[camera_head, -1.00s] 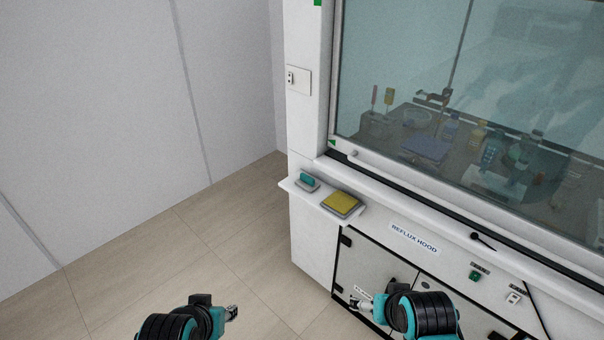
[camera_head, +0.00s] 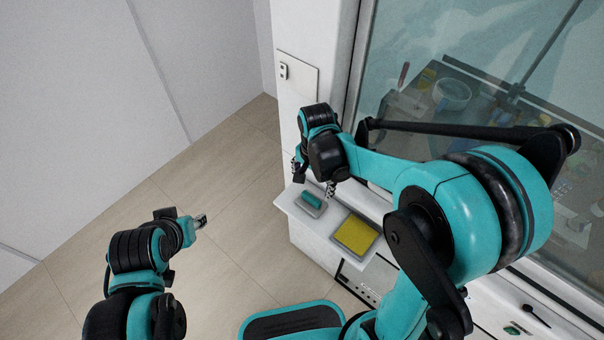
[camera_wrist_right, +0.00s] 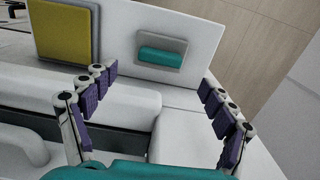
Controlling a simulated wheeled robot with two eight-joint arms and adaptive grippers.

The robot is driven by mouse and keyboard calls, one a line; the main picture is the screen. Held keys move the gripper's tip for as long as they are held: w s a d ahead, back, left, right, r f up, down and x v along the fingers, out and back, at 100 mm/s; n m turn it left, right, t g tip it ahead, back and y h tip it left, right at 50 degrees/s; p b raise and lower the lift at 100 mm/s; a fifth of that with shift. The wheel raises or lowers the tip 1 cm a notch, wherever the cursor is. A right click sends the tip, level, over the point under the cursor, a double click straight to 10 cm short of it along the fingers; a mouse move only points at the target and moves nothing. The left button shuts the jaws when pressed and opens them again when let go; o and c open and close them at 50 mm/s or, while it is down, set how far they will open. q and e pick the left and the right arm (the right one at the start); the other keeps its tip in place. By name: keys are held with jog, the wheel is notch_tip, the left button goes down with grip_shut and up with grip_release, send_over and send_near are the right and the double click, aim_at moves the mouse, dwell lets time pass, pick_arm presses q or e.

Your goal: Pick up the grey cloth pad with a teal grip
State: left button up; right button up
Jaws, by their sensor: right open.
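The grey cloth pad (camera_head: 312,207) with its teal grip (camera_head: 312,200) lies on the white side shelf at the left end of the hood. In the right wrist view the pad (camera_wrist_right: 177,47) shows beyond the fingertips, between them across the picture, with its teal grip (camera_wrist_right: 160,57) towards me. My right gripper (camera_head: 315,180) is open and empty, close above the shelf by the pad, and not touching it as far as I can see. Its purple-padded fingers (camera_wrist_right: 160,85) are spread wide. My left gripper (camera_head: 200,220) is over the floor at left, away from the shelf; its opening is too small to tell.
A yellow pad on a grey tray (camera_head: 356,234) lies beside the cloth pad on the same white shelf (camera_head: 290,203). The hood's glass sash (camera_head: 420,50) stands behind my right arm. A wall panel with a switch (camera_head: 297,75) is above the shelf. Floor at left is clear.

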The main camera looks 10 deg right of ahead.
aim_at(312, 197)
jog(key=shift+f+b, duration=0.8)
jog(key=shift+f, duration=0.75)
notch_tip(312, 197, down, 4)
jog(key=shift+r+b, duration=0.1)
jog(key=shift+b, duration=0.95)
jog(key=shift+f, duration=0.5)
jog(key=shift+r, duration=0.1)
jog(key=shift+c, duration=0.2)
jog(key=c, duration=1.2)
